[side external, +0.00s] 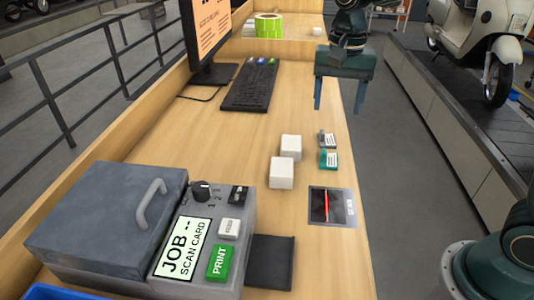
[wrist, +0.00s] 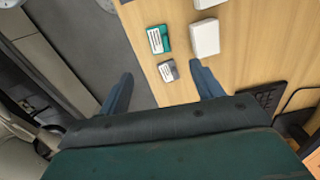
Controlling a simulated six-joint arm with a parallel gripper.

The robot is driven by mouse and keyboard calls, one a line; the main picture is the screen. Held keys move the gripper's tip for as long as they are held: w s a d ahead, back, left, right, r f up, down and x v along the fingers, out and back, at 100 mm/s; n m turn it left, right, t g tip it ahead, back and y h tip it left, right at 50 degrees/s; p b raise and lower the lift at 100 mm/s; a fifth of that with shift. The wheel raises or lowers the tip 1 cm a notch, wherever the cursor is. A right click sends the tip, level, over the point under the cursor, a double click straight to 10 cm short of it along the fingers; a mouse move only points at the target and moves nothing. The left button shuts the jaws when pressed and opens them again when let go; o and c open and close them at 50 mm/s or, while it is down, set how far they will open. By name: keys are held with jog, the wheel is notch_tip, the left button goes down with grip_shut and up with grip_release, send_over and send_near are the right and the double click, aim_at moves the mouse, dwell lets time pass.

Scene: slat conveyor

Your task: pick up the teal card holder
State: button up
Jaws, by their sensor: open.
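The teal card holder (side external: 328,159) lies on the wooden table near its right edge, with a white label on it. It also shows near the top of the wrist view (wrist: 158,40). A smaller grey card holder (side external: 327,140) lies just behind it, and in the wrist view the grey one (wrist: 168,71) is nearer my gripper. My gripper (side external: 338,108) is open and empty, above the table's right edge and farther back than both holders. In the wrist view its two fingers (wrist: 163,84) stand wide apart, with the teal holder beyond their tips.
Two white blocks (side external: 285,165) stand left of the holders. A dark scanner pad (side external: 333,206) with a red line lies in front. A grey job machine (side external: 205,245) fills the front left. A keyboard (side external: 250,85) and monitor (side external: 212,35) are at the back left.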

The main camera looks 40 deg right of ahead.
send_over(329, 159)
jog(key=shift+a+f, duration=0.15)
jog(key=shift+f, duration=4.15)
jog(key=shift+f, duration=0.1)
jog(key=shift+f, duration=2.5)
jog(key=shift+c, duration=0.3)
jog(key=c, duration=1)
